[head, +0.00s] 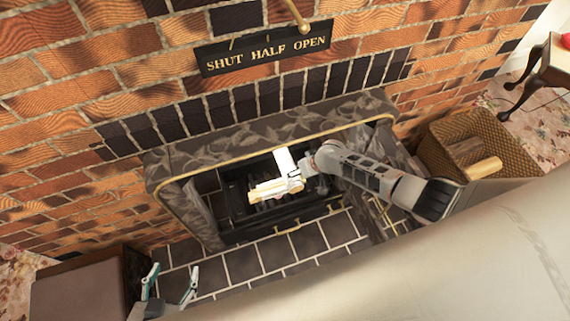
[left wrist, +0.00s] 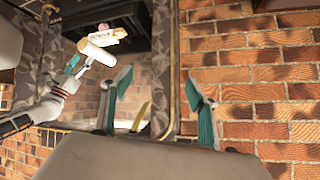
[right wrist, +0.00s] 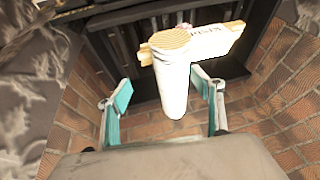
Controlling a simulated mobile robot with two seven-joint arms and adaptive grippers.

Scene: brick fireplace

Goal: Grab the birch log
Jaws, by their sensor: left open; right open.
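The birch log (head: 284,160), a white cylinder with a pale cut end, stands out over the fireplace grate. It also shows in the left wrist view (left wrist: 95,54). In the right wrist view the log (right wrist: 173,88) lies between the spread fingers of my right gripper (right wrist: 160,84), cut end up, with gaps showing on the sides. My right gripper is open; in the head view it is partly hidden by the log and my arm. My left gripper (head: 172,288) is open and empty at the lower left, outside the hearth.
A bundle of pale sticks with a lettered white label (right wrist: 212,40) lies beside the log at the dark grate (head: 240,205). The stone surround (head: 180,158) frames the opening. A wicker basket (head: 440,155) with wood stands right, a dark box (head: 85,285) left. The tiled hearth (head: 285,250) is clear.

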